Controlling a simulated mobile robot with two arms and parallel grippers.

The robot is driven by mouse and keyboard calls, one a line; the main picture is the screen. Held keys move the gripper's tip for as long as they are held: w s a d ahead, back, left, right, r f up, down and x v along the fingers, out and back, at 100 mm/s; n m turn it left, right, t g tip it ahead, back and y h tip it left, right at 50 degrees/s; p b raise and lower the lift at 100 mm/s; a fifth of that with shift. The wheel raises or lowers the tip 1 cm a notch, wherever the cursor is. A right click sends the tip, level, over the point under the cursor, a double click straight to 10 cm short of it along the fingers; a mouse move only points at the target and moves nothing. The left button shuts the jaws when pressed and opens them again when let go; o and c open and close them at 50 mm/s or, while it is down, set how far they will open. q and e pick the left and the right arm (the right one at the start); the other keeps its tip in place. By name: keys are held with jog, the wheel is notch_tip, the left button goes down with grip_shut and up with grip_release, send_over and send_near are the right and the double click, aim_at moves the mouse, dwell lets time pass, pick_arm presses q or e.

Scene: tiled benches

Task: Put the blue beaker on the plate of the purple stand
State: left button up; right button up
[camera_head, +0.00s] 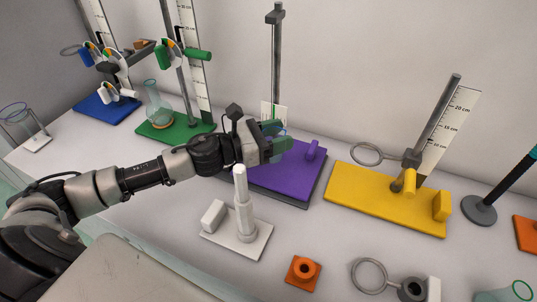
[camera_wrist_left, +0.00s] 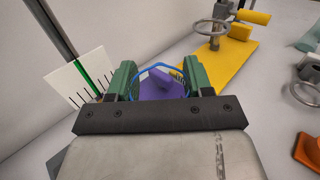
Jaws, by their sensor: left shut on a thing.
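My left gripper (camera_head: 274,141) reaches in from the left and is over the purple stand (camera_head: 290,175). Its green fingers (camera_wrist_left: 160,80) are shut on the blue beaker, whose blue rim (camera_wrist_left: 160,67) shows between them in the left wrist view. The beaker is clear; in the head view the gripper mostly hides it. I cannot tell whether the beaker's bottom touches the plate. My right gripper is not in view.
A yellow stand (camera_head: 380,200) with a ring is right of the purple one. A green stand (camera_head: 165,133) with a flask (camera_head: 158,112) is to the left. A white stand (camera_head: 248,240) is in front, near my forearm. An orange block (camera_head: 303,272) lies at the front.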

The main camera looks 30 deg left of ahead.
pick_arm(q)
jog(key=shift+s+a+f, duration=0.15)
jog(key=shift+a+f, duration=0.45)
jog(key=shift+a, duration=0.35)
jog(key=shift+a+f, duration=0.15)
jog(key=shift+f, duration=0.05)
notch_tip(320, 180, down, 4)
jog(key=shift+r, duration=0.15)
jog(key=shift+f, duration=0.2)
jog(key=o, duration=0.9)
jog(key=shift+r, duration=0.1)
